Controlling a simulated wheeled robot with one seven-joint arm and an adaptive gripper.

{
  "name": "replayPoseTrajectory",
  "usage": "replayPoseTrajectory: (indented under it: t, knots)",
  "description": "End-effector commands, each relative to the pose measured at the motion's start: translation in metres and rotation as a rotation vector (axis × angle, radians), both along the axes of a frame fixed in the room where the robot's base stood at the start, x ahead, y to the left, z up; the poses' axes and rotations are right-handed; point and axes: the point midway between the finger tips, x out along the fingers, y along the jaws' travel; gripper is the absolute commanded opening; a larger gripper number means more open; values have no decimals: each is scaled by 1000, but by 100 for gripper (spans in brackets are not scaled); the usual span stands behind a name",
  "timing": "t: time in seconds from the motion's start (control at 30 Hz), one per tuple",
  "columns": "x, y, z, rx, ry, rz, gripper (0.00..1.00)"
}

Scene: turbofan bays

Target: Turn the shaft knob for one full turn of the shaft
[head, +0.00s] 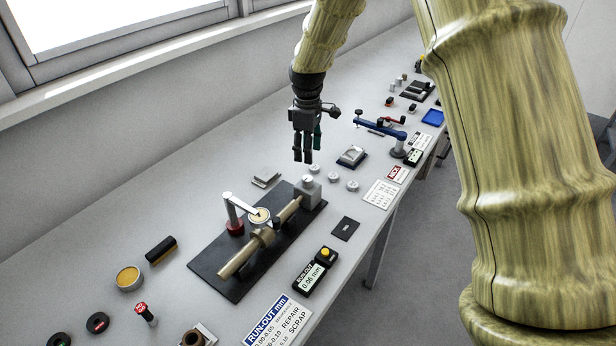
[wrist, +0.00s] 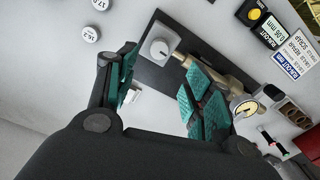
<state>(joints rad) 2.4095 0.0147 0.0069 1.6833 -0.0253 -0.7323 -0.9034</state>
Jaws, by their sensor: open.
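The shaft knob (wrist: 160,48) is a pale round dial on a light grey block. In the head view the block (head: 309,188) stands at the far end of a dark base plate (head: 218,268). A tan shaft (head: 240,258) runs from it along the plate; it also shows in the wrist view (wrist: 225,82). A round dial gauge (head: 260,215) on a post with a red foot sits over the shaft. My gripper (head: 304,160) hangs above and just beyond the block, open and empty. In the wrist view its green-padded fingers (wrist: 160,85) are apart, with the knob beyond them.
A run-out readout (head: 316,270) reading 0.06 mm and a run-out card (head: 277,322) lie in front. Several white round weights (head: 333,177) lie right of the block. A blue-armed stand (head: 380,128) is farther back.

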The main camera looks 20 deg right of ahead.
Motion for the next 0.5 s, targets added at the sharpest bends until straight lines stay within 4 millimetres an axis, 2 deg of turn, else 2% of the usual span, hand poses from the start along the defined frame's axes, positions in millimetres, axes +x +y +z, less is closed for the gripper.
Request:
replayPoseTrajectory:
  t: [0.2, 0.33, 0.5]
  knots:
    - [1, 0, -1, 3, -3, 321, 51]
    - [1, 0, -2, 3, -5, 428, 51]
    - [1, 0, -4, 2, -5, 474, 51]
